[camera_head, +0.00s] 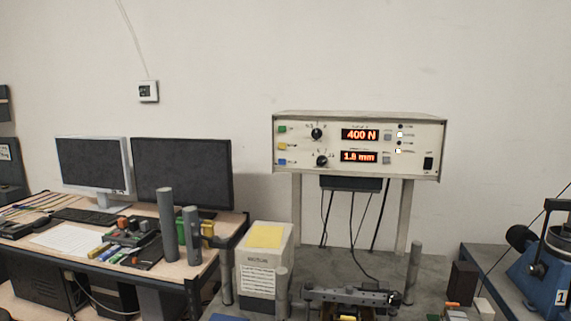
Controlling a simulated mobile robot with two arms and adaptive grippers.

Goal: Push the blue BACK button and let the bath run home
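A cream control unit (359,119) stands on legs against the wall. On its left side is a column of three small buttons: a green one (282,129), a yellow one (282,146) and a blue one (282,162) at the bottom. Their labels are too small to read. The upper display (360,135) reads 400 N and the lower display (359,157) reads 1.8 mm. A dark metal assembly (345,297) sits below the unit, cut off by the bottom edge. I cannot tell whether it is the bath. Neither gripper is in view.
Two monitors (182,174) and a keyboard stand on the left desk (175,271). Grey upright posts (166,222) rise near its right edge. A white box (264,267) with a yellow top stands at centre. A blue machine (540,275) is at right.

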